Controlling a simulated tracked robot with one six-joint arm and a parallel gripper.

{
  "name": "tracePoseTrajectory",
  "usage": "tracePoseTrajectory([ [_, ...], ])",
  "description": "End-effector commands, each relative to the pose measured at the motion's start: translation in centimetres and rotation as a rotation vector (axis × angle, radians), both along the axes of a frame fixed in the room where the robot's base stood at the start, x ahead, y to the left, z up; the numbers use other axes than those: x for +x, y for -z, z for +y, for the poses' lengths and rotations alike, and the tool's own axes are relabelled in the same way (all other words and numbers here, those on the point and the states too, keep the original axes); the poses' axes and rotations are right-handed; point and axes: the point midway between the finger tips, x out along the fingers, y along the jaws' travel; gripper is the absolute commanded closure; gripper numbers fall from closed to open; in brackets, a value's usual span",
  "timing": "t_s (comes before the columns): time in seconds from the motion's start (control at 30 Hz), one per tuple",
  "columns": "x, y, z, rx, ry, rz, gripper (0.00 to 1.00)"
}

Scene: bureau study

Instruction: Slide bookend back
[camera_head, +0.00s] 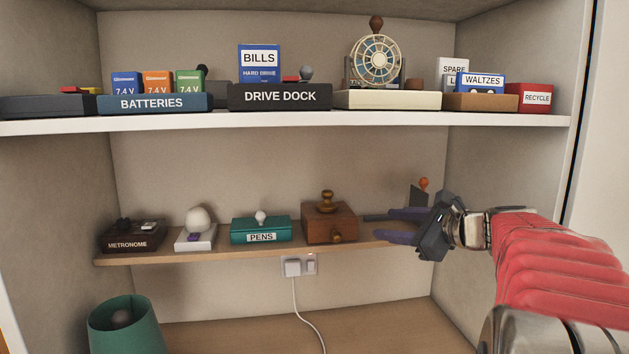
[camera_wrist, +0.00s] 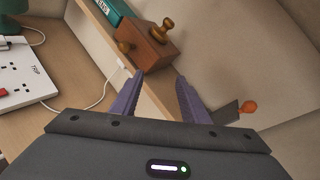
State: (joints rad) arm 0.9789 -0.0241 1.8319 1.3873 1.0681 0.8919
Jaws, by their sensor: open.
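The bookend looks to be the dark upright plate (camera_head: 416,196) with an orange knob (camera_head: 423,184), at the right end of the lower wooden shelf. It stands behind my gripper, which hides its lower part. In the wrist view the bookend (camera_wrist: 224,114) shows right of the right finger, partly covered by the gripper body. My gripper (camera_head: 368,227) is open and empty, its purple fingers pointing left along the shelf. In the wrist view the fingers (camera_wrist: 160,77) point toward a wooden box (camera_wrist: 147,47) with a knob. I cannot tell whether any finger touches the bookend.
The lower shelf (camera_head: 200,255) also holds the wooden box (camera_head: 331,224), a green pens box (camera_head: 260,231), a white stand with a pale dome (camera_head: 197,231) and a metronome box (camera_head: 133,238). The loaded upper shelf (camera_head: 290,117) is above. A plugged-in cord (camera_head: 297,290) hangs below.

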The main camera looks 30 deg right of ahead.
Motion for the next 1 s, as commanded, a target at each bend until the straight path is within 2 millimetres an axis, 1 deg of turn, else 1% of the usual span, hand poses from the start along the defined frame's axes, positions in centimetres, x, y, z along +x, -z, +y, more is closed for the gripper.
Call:
tracePoseTrajectory([
  [0.03, -0.5, -0.8, -3.2, 0.065, 0.060, -0.037, 0.59],
  [0.07, -0.9, -1.4, -4.9, 0.105, 0.092, -0.064, 0.59],
  [0.1, -1.4, -2.1, -7.1, 0.156, 0.132, -0.098, 0.59],
  [0.2, -2.9, -3.7, -11.6, 0.259, 0.213, -0.178, 0.59],
  [0.3, -4.2, -4.7, -14.7, 0.327, 0.262, -0.234, 0.59],
  [0.33, -4.4, -4.9, -15.2, 0.341, 0.272, -0.247, 0.59],
  [0.4, -4.8, -5.2, -16.0, 0.359, 0.284, -0.263, 0.59],
  [0.47, -5.0, -5.4, -16.2, 0.365, 0.288, -0.270, 0.59],
  [0.77, -4.9, -5.4, -16.1, 0.363, 0.286, -0.268, 0.59],
  [0.87, -4.5, -5.3, -16.2, 0.363, 0.285, -0.268, 0.59],
  [1.0, -3.4, -5.3, -16.3, 0.364, 0.284, -0.266, 0.59],
])
